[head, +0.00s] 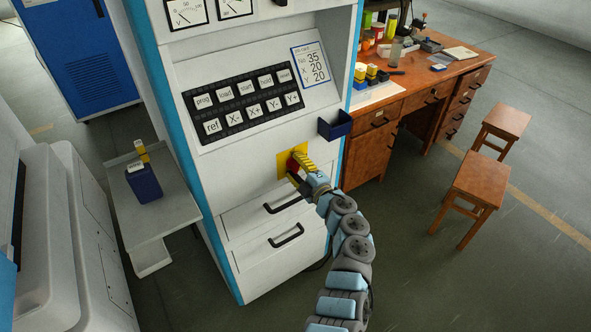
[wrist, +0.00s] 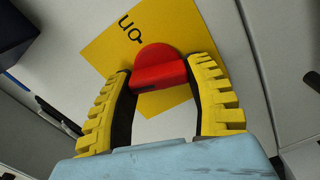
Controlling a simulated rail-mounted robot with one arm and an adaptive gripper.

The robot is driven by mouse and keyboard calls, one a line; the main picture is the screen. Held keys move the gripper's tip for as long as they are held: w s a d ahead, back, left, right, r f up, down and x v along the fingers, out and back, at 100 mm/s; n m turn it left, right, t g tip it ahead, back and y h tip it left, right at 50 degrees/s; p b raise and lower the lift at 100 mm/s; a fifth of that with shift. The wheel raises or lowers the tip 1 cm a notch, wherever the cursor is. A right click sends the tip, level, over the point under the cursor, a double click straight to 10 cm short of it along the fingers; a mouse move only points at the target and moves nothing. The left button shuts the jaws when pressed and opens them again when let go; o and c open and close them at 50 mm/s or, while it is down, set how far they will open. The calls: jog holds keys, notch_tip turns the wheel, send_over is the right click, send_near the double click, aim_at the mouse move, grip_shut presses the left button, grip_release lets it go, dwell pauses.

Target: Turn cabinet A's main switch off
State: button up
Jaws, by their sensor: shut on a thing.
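A white cabinet with blue edges (head: 235,60) stands in the middle of the head view; I cannot make out a letter A on it. On its front is a yellow plate (head: 281,162) with a red switch knob (head: 292,167). In the wrist view the yellow plate (wrist: 185,25) bears a word that reads "on", turned in the picture. The red knob (wrist: 158,68) sits between the two yellow fingers of my gripper (wrist: 162,78), which is shut on it. In the head view my gripper (head: 299,163) partly hides the knob.
A button panel (head: 245,106) is above the switch, a small dark blue bin (head: 334,125) at its upper right. Drawers with black handles (head: 286,236) are below. A shelf with a blue box (head: 143,184) is left; a wooden desk (head: 420,80) and stools (head: 475,180) are right.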

jog(key=shift+f+n+b, duration=0.25)
jog(key=shift+n+b, duration=0.75)
jog(key=shift+n, duration=1)
jog(key=o, duration=1.2)
jog(key=shift+r, duration=0.1)
jog(key=shift+s+d, duration=0.1)
jog(key=shift+v, duration=5.9)
